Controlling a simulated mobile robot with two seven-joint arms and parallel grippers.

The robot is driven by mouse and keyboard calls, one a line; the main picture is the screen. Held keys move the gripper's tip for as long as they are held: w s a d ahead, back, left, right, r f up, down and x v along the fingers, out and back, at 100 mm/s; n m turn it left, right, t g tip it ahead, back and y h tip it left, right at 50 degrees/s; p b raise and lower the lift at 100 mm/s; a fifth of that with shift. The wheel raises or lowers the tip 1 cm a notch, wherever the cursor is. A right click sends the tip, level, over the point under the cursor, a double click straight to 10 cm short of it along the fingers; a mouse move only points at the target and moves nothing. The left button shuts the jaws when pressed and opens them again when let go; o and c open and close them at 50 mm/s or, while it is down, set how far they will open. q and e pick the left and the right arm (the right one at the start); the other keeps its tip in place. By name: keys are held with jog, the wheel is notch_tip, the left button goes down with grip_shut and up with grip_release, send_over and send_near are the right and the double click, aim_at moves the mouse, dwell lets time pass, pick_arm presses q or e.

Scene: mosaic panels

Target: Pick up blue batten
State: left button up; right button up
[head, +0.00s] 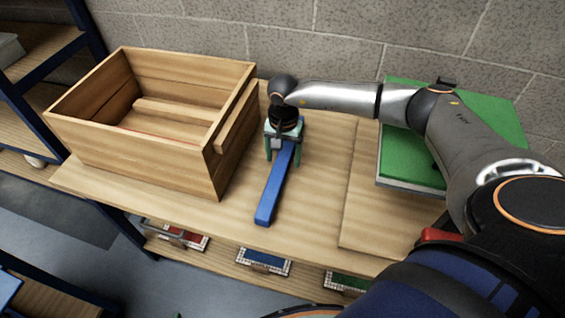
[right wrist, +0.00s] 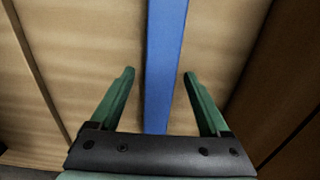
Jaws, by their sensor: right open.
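The blue batten (head: 274,188) lies on the wooden table, long and narrow, running from beneath my right gripper toward the table's front edge. My right gripper (head: 283,158) is above the far part of the batten, pointing down, with its green fingers apart. In the right wrist view the batten (right wrist: 164,62) passes between the two open fingers (right wrist: 158,78), with a gap on each side. The batten's far end is hidden by the gripper in the head view. My left gripper is not in view.
An open wooden crate (head: 205,160) stands close to the left of the batten. A green-topped board (head: 405,160) lies at the right, partly behind my right arm. A flat wooden panel (head: 365,215) lies right of the batten. Mosaic panels (head: 264,261) sit on the shelf below.

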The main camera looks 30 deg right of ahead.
jog(key=shift+c, duration=0.2)
grip_shut()
dwell(0.3)
